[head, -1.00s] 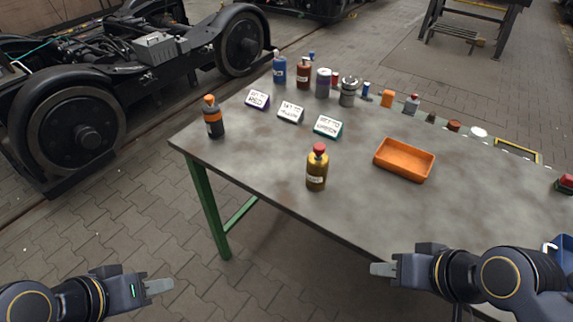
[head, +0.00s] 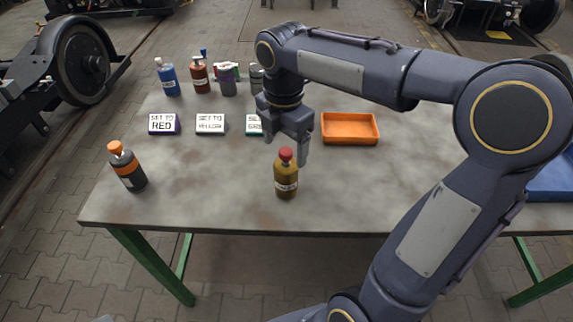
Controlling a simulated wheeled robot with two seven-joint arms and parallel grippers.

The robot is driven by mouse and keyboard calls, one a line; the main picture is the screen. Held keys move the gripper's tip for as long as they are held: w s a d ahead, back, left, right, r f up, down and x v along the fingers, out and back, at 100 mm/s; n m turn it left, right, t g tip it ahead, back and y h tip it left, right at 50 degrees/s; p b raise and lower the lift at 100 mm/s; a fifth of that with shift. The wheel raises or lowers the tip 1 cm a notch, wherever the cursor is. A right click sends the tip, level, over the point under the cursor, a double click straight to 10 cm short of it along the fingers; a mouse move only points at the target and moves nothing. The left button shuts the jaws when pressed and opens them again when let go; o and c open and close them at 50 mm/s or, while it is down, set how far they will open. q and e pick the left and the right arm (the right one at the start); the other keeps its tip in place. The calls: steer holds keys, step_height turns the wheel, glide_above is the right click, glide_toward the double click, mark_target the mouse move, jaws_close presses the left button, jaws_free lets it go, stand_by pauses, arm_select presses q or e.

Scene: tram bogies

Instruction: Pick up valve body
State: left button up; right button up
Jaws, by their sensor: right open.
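No part is clearly recognisable as the valve body. A grey metallic cylinder (head: 256,76) at the back of the table may be it, but my right arm hides part of it. My right gripper (head: 287,152) is open and empty, pointing down over the middle of the table. It is just behind the brown bottle with a red cap (head: 286,181), near that cap in the picture. Whether they touch I cannot tell. My left gripper is not in view.
An orange tray (head: 350,141) stands right of my gripper. A dark orange-capped bottle (head: 134,177) stands front left. Blue (head: 168,80) and brown (head: 200,77) bottles stand behind.

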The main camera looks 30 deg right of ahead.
mark_target(286, 164)
steer(key=shift+w+f, duration=0.1)
steer(key=shift+f, duration=0.1)
steer(key=shift+s+a+f, duration=0.15)
steer(key=shift+s+f, duration=0.05)
steer(key=shift+f, duration=0.1)
steer(key=f, duration=0.6)
steer(key=shift+w+d+f+b, duration=0.15)
steer(key=shift+d+f+b, duration=0.1)
steer(key=shift+d+b, duration=0.1)
steer(key=c, duration=1.1)
